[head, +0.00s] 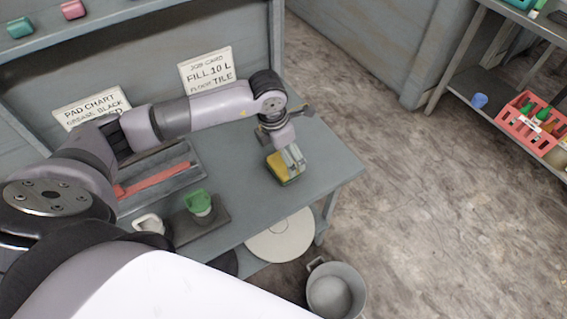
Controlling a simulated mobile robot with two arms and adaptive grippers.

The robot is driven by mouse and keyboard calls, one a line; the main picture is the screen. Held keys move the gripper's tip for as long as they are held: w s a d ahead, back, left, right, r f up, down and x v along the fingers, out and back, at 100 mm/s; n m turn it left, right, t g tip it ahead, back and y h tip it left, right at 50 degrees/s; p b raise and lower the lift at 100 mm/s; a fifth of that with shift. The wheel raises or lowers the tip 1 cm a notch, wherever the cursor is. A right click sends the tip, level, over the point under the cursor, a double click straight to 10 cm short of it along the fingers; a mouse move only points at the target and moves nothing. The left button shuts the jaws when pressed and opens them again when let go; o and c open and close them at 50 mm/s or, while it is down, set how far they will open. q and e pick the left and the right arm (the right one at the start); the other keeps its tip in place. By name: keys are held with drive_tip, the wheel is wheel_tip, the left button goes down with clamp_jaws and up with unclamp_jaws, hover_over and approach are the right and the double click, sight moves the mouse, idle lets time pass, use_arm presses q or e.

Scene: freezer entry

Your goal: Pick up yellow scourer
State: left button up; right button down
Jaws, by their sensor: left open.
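The yellow scourer (276,168) is a small block with a yellow upper face and a darker green edge. It lies on the grey workbench (325,152), near the bench's right end. My left gripper (292,163) points down right at the scourer, its fingers covering part of it. The gripper is open. I cannot tell whether its fingers touch the scourer or stand on either side of it. My right gripper does not show.
On the bench are a green-topped cup (199,202), a white mug (150,223) and a tray with a red strip (152,180). Two signs (206,69) stand behind. A grey bucket (336,289) and a pale disc (280,236) are below the front edge. A red crate (527,132) sits on the right shelf.

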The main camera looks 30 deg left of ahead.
sight(283, 163)
use_arm(q)
drive_tip(key=shift+s+f, duration=0.1)
drive_tip(key=shift+f, duration=0.15)
drive_tip(key=f, duration=0.1)
drive_tip(key=f+p, duration=0.1)
drive_tip(key=f, duration=0.1)
drive_tip(key=f+p, duration=0.1)
drive_tip(key=shift+w+f, duration=0.15)
drive_tip(key=shift+w, duration=0.1)
drive_tip(key=shift+f, duration=0.25)
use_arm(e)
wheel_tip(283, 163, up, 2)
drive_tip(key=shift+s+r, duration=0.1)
use_arm(q)
drive_tip(key=shift+c, duration=0.4)
drive_tip(key=c, duration=1.2)
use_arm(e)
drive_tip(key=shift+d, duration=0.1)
use_arm(q)
wheel_tip(283, 163, up, 20)
drive_tip(key=b, duration=0.3)
drive_tip(key=shift+b, duration=0.4)
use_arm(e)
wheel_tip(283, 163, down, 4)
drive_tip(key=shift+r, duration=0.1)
